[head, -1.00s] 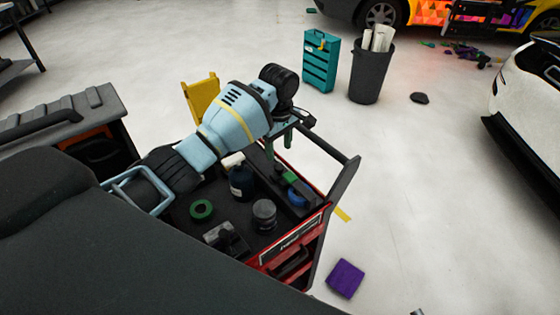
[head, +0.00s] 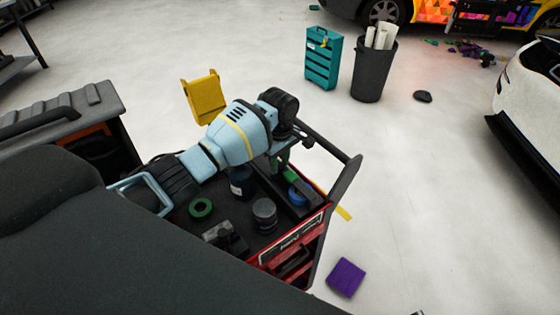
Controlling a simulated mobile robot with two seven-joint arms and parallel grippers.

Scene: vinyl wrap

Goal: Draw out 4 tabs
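My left arm reaches in from the left over a black-topped red tool cart (head: 235,245). My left gripper (head: 287,147) hangs over the cart's far side, beneath the dark wrist. Its fingers are small and partly hidden by the wrist, so I cannot tell whether they are open or shut. A green item (head: 283,159) shows just under it; I cannot tell whether they touch. I cannot make out any tabs with certainty. My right gripper is not in view.
The cart top holds a green tape roll (head: 201,207), a dark bottle (head: 241,182), a grey round can (head: 264,212) and a blue roll (head: 298,195). A purple block (head: 346,278), a yellow folding sign (head: 204,98), a teal cabinet (head: 322,60) and a bin (head: 373,72) stand on open floor.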

